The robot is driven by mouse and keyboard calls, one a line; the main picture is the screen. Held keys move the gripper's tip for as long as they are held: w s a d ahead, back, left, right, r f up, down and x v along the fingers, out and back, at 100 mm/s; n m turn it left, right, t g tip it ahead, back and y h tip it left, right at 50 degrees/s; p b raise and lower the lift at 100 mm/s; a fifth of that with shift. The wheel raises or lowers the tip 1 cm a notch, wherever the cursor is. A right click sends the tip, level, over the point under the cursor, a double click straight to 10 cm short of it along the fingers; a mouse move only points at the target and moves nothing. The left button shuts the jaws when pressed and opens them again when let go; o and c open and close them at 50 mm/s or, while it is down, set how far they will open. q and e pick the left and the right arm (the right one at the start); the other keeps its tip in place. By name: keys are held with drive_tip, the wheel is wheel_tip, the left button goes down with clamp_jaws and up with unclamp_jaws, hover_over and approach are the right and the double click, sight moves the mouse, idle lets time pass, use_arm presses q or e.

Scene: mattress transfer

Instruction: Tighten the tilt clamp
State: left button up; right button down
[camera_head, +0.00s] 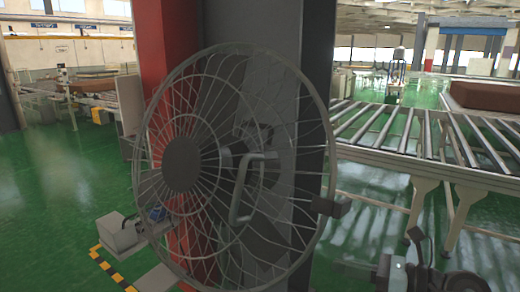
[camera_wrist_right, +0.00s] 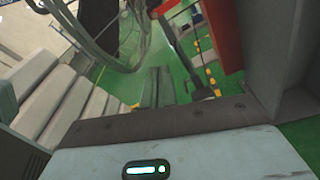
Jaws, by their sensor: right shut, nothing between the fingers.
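A large round fan with a wire cage (camera_head: 181,164) stands in the middle of the head view, with a pale loop handle (camera_head: 240,190) showing through the wires. A dark block (camera_head: 331,206) at the cage's right edge looks like the tilt clamp; how tight it is does not show. My right gripper (camera_head: 415,238) is low at the right, below and apart from this block. In the right wrist view, its two dark fingers (camera_wrist_right: 159,75) are close together and empty. Part of the fan cage (camera_wrist_right: 110,60) shows at the top left there. My left gripper is not in view.
A red and grey column (camera_head: 315,60) stands close behind the fan. A roller conveyor (camera_head: 400,130) runs behind at the right, with a brown mattress (camera_head: 490,97) at its far side. A pale box (camera_head: 118,235) is at lower left. Green floor (camera_head: 50,200) is open at the left.

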drive_tip(key=s+d+f+m+t+h, duration=0.1)
drive_tip(key=s+f+m+t+h, duration=0.2)
drive_tip(key=f+m, duration=0.5)
drive_tip(key=s+d+f+m+t+h+p, duration=0.1)
drive_tip(key=s+f+m+t+h, duration=0.3)
drive_tip(key=m, duration=0.7)
drive_tip(key=s+d+f+m+t+h, duration=0.1)
drive_tip(key=s+f+m, duration=0.2)
drive_tip(key=f+m, duration=0.55)
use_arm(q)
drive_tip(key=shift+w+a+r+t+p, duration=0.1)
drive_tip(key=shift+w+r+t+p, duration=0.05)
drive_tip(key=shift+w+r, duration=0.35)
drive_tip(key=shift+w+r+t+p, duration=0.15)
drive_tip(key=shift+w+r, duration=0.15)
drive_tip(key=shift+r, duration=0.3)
use_arm(e)
drive_tip(key=s+f+m+g+h, duration=0.2)
drive_tip(key=s+f+m+g, duration=0.1)
drive_tip(key=s+f+m, duration=0.4)
drive_tip(key=s+f+m+g+h, duration=0.2)
drive_tip(key=s+f+m+g, duration=0.2)
drive_tip(key=s, duration=1)
wheel_tip(320, 180, down, 5)
drive_tip(key=m, duration=0.3)
drive_tip(key=shift+s+d+m, duration=0.2)
drive_tip(key=shift+d+m, duration=0.1)
drive_tip(key=shift+m, duration=0.05)
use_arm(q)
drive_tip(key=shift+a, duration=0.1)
